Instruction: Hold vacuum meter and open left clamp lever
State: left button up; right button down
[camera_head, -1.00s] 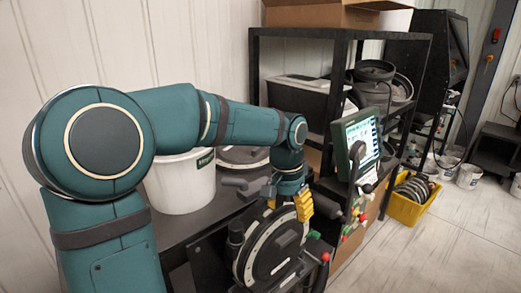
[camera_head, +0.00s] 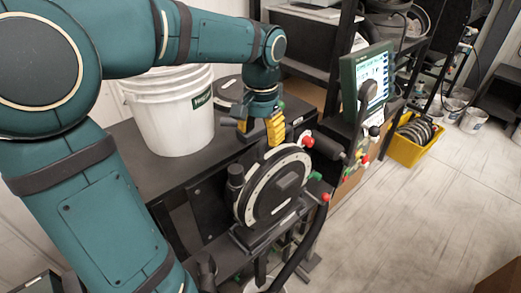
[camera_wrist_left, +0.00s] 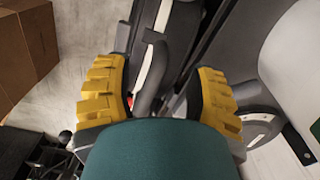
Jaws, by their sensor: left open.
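The vacuum meter (camera_head: 275,190) is a round black disc housing with a pale rim, standing upright at the front edge of the black bench. My left gripper (camera_head: 276,138) points down just above its top, its yellow fingers open. In the left wrist view, the fingers (camera_wrist_left: 160,70) are apart, with a dark curved bar (camera_wrist_left: 152,85) between them; I cannot tell whether they touch it. A lever with a red knob (camera_head: 307,142) stands right of the fingers; others have green and red knobs. I cannot tell which is the left clamp lever. My right gripper is not in view.
A white bucket (camera_head: 172,118) stands on the bench left of the meter. A screen (camera_head: 368,80) is mounted at the right. A yellow crate (camera_head: 415,143) holds several discs on the floor.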

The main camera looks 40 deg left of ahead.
aim_at(260, 143)
pick_arm(q)
jog(key=shift+f, duration=2.75)
grip_shut()
